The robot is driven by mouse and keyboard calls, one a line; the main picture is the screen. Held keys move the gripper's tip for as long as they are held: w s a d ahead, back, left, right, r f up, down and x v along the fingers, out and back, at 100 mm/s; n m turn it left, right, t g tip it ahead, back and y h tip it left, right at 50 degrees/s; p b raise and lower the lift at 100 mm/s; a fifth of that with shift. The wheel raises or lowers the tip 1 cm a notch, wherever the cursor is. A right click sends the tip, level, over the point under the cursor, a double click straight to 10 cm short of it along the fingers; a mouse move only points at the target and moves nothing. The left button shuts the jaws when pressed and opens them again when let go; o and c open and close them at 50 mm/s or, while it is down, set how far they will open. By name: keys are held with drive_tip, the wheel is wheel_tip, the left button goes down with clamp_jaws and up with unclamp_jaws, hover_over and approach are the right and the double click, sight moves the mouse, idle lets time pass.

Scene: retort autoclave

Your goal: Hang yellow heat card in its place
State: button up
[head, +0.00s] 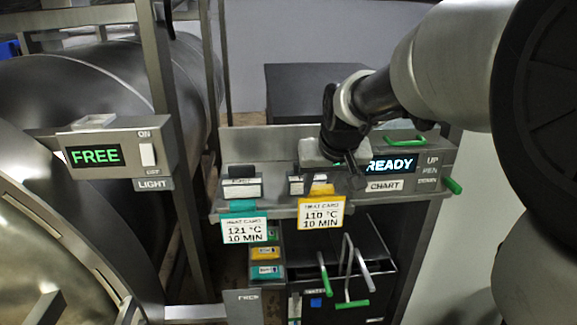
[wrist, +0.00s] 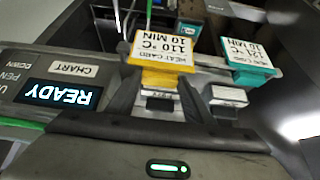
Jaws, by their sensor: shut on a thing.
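The yellow heat card (head: 321,213), printed 110 °C 10 MIN, hangs upright at the front edge of the panel shelf in the head view. In the wrist view the yellow card (wrist: 160,52) appears upside down, its yellow tab between the fingers. My gripper (wrist: 158,92) is shut on that tab. In the head view my gripper (head: 322,178) is above the card, in front of a dark holder with a white label (head: 297,187). The holder is partly hidden by my gripper, and I cannot tell whether the card is hooked on it.
A teal heat card (head: 244,230), 121 °C 10 MIN, hangs just left, below another labelled holder (head: 242,187). The READY display (head: 391,165) is to the right. Below are green-handled tools (head: 350,275) and coloured cards (head: 266,253). A vessel with a FREE panel (head: 95,155) stands left.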

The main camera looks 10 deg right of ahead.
sight(322, 197)
drive_tip(key=shift+f+b, duration=1.4)
drive_tip(key=shift+f, duration=0.25)
drive_tip(key=o, duration=1.4)
drive_tip(key=shift+r, duration=0.1)
drive_tip(key=v, duration=1.7)
drive_tip(key=shift+r, duration=0.2)
drive_tip(key=shift+s, duration=0.15)
